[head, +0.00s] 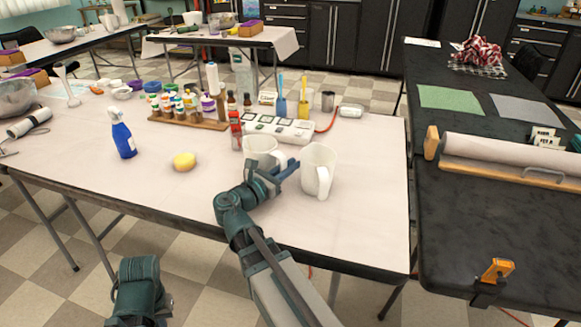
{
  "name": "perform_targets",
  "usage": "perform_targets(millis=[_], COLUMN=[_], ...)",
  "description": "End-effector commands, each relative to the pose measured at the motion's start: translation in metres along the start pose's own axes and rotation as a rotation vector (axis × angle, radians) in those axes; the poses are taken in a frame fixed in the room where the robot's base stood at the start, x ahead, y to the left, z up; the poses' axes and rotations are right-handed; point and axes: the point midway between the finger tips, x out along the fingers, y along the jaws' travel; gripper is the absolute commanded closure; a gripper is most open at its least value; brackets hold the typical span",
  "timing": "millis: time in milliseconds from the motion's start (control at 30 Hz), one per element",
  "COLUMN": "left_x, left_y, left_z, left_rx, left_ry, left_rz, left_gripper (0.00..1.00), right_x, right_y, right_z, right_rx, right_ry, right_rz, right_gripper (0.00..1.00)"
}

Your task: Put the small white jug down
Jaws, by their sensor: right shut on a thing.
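The small white jug (259,146) is near the middle of the white-topped table, partly hidden behind my right gripper. My right gripper (279,170) is shut on it at its right, near side. I cannot tell whether the jug's base touches the table, as the gripper and arm cover its lower part. A larger white jug (319,166) stands upright just to the right of the gripper, its handle facing me. Part of my left arm shows at the lower left, but its gripper is not in view.
A red-capped bottle (236,131) and a white device (280,128) are close behind the small jug. A yellow sponge (184,161) and a blue spray bottle (123,135) are to the left. The table's front is clear, as is its right end.

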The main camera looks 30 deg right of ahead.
Motion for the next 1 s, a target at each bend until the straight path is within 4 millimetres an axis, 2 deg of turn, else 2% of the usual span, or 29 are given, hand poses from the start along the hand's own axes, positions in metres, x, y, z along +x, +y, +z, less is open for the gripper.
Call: perform_targets(millis=[33, 100, 467, 1000], left_x=[0.001, 0.001, -0.005, -0.002], left_y=[0.0, 0.0, -0.001, 0.0], left_z=[0.0, 0.0, 0.0, 0.0], left_rx=[0.0, 0.0, 0.0, 0.0], left_ry=[0.0, 0.0, 0.0, 0.0], left_rz=[0.0, 0.0, 0.0, 0.0], left_gripper=[1.0, 1.0, 1.0, 1.0], right_x=[0.0, 0.0, 0.0, -0.099], right_y=[0.0, 0.0, 0.0, 0.0], right_z=[-0.001, -0.001, 0.005, 0.002], right_rx=[0.0, 0.0, 0.0, 0.0], right_ry=[0.0, 0.0, 0.0, 0.0], right_rz=[0.0, 0.0, 0.0, 0.003], right_gripper=[0.83, 0.74, 0.74, 0.74])
